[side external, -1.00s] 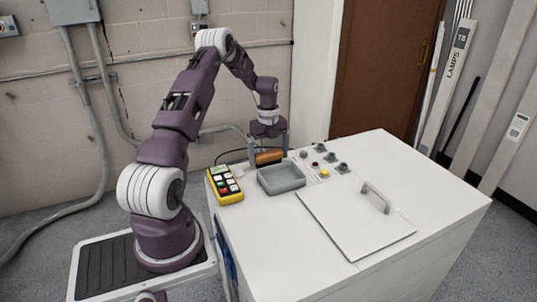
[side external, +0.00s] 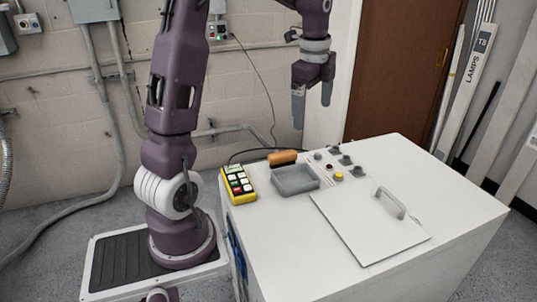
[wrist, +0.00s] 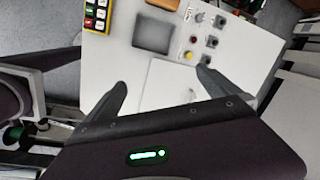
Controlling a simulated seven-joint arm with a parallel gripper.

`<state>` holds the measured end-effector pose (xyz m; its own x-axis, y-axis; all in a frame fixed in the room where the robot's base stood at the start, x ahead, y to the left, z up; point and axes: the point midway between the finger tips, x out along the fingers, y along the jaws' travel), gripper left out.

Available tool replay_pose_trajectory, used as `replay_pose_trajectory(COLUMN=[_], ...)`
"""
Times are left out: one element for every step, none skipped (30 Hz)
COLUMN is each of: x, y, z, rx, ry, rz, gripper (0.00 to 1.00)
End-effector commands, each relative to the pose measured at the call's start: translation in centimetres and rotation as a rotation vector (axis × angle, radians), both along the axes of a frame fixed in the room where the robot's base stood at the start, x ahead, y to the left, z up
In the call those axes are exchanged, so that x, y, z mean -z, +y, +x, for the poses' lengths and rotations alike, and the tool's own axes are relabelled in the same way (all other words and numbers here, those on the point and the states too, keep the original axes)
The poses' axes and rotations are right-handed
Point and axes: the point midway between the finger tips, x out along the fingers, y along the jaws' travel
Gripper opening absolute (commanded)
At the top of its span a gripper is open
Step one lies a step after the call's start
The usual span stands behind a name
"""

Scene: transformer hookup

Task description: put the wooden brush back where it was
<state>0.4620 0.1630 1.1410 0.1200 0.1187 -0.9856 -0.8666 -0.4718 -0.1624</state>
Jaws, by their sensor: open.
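The wooden brush (side external: 283,157) lies on the white cabinet top, just behind the grey tray (side external: 296,181) and near the back edge. In the wrist view only part of the brush (wrist: 165,5) shows, cut off by the top edge. My gripper (side external: 312,110) is raised well above the cabinet, with its fingers pointing down, apart and empty. The fingers also show in the wrist view (wrist: 162,79), with the white top below them. Nothing touches the brush from above.
A yellow keypad box (side external: 238,184) stands left of the tray. Several knobs and buttons (side external: 337,160) are to its right. A lid with a raised handle (side external: 388,202) covers the front right. A dark cable (side external: 250,150) runs behind the brush.

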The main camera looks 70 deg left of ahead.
Motion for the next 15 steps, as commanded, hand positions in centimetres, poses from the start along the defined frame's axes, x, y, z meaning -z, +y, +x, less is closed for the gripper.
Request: replay_pose_trajectory(x=[-2.2, -3.1, -4.1, -4.5, -4.7, -4.7, -4.5, -4.2, -3.7, -3.3, -2.9, -2.4, -2.2, -2.0, -1.8], y=[-4.2, -6.6, -9.7, -11.8, -13.6, -15.6, -16.9, -17.9, -18.9, -19.5, -20.0, -20.4, -20.7, -20.8, -20.9], z=[-1.8, -3.2, -5.3, -7.1, -8.9, -11.3, -13.0, -14.5, -16.3, -17.4, -18.3, -19.3, -19.8, -20.1, -20.4], rx=[-0.101, -0.186, -0.300, -0.385, -0.468, -0.571, -0.645, -0.710, -0.787, -0.837, -0.880, -0.926, -0.952, -0.972, -0.989], ry=[-0.062, -0.103, -0.163, -0.205, -0.245, -0.292, -0.320, -0.344, -0.367, -0.379, -0.386, -0.393, -0.395, -0.396, -0.398], rz=[0.005, -0.007, -0.033, -0.060, -0.093, -0.144, -0.185, -0.226, -0.279, -0.314, -0.346, -0.381, -0.401, -0.415, -0.428], gripper=[1.00, 1.00, 1.00, 1.00, 1.00, 1.00, 1.00, 1.00, 1.00, 1.00, 1.00, 1.00, 1.00, 1.00, 1.00])
